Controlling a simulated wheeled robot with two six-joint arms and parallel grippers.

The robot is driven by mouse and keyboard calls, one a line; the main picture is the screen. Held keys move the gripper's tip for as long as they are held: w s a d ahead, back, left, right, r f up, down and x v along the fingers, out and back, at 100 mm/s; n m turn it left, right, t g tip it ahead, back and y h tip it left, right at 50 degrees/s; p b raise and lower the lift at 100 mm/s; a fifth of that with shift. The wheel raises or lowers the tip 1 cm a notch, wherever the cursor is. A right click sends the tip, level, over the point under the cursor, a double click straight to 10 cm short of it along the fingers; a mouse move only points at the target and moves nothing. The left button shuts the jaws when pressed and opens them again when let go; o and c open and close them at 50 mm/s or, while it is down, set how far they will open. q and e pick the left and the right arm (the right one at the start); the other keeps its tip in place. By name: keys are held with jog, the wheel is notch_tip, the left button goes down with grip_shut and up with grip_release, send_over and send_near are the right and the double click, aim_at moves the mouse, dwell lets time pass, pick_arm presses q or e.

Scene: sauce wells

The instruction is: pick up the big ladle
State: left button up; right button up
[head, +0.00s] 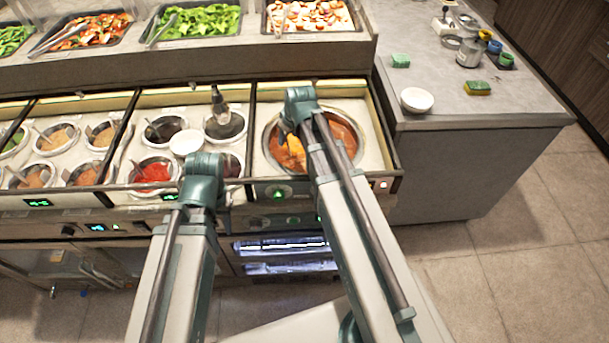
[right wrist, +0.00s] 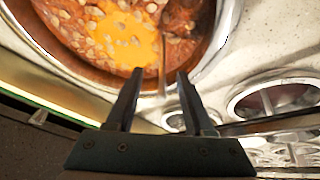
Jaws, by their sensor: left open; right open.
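The big round pot (head: 353,124) of reddish-brown stew sits in the right-hand bay of the counter. A thin metal handle, seemingly the big ladle's (right wrist: 163,66), rises from the stew in the right wrist view. My right gripper (right wrist: 156,80) is open at the pot's rim, and the handle shows between its fingertips, apart from both. The ladle's bowl is not clearly seen, and an orange-yellow patch lies beside it in the stew. In the head view my right arm covers part of the pot and hides that gripper's fingers. My left arm reaches to the counter front, its fingers hidden.
Smaller sauce wells, one with red sauce (head: 152,173), fill the bays left of the pot. A white round item (head: 186,142) sits among them. Salad trays (head: 200,21) line the shelf behind. A white bowl (head: 417,100) and sponges are on the grey side counter.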

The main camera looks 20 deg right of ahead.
jog(key=shift+w+f, duration=0.1)
jog(key=shift+f, duration=0.2)
jog(key=b+x, duration=0.4)
jog(key=x, duration=0.1)
jog(key=shift+w+a+b, duration=0.1)
jog(key=shift+a+b, duration=0.1)
jog(key=shift+b, duration=0.1)
grip_shut()
dwell(1.2)
